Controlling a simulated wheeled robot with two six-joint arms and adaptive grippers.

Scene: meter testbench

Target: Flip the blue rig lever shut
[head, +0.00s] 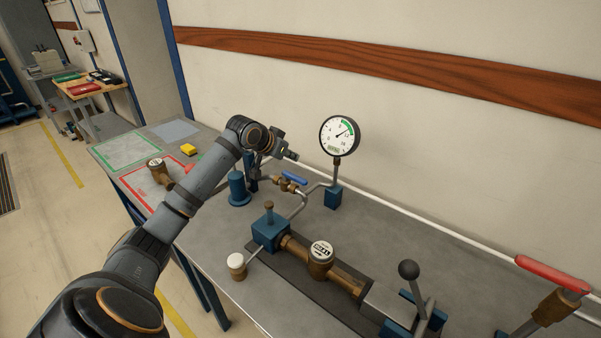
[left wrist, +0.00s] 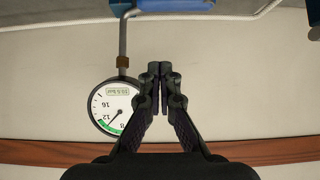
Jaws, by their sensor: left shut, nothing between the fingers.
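The blue lever (head: 295,179) sits on a brass valve (head: 284,186) in the pipe left of the gauge. Its handle appears to lie roughly along the pipe. My left gripper (head: 291,156) is shut and empty, pointing right, and appears just above and behind the lever in the head view. The closed fingertips also show in the left wrist view (left wrist: 160,72), against the wall. A blue part (left wrist: 175,5) is cut off at that view's top edge; I cannot tell if it is the lever. My right gripper is not in view.
The round pressure gauge (head: 340,135) stands on a pipe right of my gripper; it also shows upside down in the left wrist view (left wrist: 113,106). A brass meter (head: 320,257) lies clamped in front. A black-knobbed lever (head: 409,270) and red-handled valve (head: 552,274) are at right.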

